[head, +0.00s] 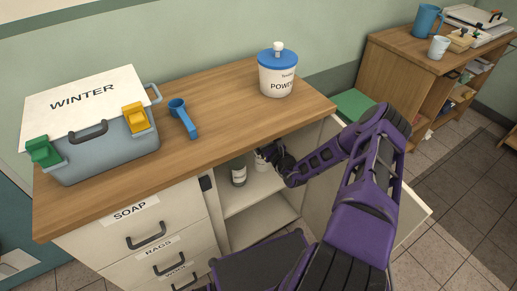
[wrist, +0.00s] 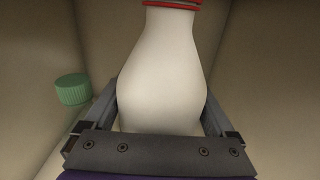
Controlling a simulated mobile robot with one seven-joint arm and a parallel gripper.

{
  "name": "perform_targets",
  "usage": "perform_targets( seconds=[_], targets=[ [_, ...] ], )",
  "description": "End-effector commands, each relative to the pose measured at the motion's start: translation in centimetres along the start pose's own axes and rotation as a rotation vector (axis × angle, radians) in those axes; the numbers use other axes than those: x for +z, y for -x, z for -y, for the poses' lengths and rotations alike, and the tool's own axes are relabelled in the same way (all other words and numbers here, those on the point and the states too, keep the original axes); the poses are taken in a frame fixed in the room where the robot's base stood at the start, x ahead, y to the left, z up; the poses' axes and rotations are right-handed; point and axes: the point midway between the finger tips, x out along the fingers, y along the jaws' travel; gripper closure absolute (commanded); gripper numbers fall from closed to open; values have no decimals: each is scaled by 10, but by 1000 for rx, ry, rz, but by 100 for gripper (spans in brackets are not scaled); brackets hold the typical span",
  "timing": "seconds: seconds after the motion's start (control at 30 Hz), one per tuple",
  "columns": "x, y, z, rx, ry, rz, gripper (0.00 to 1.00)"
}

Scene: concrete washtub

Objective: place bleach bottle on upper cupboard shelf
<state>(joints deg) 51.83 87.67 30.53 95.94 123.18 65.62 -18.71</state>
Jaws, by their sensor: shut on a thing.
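The bleach bottle (wrist: 162,65) is white with a red ring at its neck, and its top is cut off in the wrist view. In the head view a pale part of it (head: 261,161) shows at the gripper, inside the open cupboard. My gripper (head: 272,157) reaches in through the cupboard opening, its fingers on either side of the bottle and shut on it. The upper cupboard shelf (head: 249,192) is pale and lies just below the bottle. Whether the bottle's base touches the shelf is hidden.
Another bottle (head: 238,173) stands on the upper shelf to the left; a green cap (wrist: 73,89) shows left in the wrist view. The lower compartment (head: 262,224) looks empty. The countertop (head: 225,112) above holds a cooler (head: 100,135), blue scoop (head: 183,118) and powder tub (head: 277,75).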

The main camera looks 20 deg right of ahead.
Motion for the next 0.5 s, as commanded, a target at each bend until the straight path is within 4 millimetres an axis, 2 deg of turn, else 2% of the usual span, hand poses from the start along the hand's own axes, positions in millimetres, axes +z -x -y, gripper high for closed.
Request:
perform_targets(
  seconds=[0.03,0.37,0.5],
  targets=[
    [-13,3,0,-1,-3,-5,100],
    [-35,3,0,-1,-2,-4,100],
    [-55,4,0,-1,-3,-5,100]
  ],
)
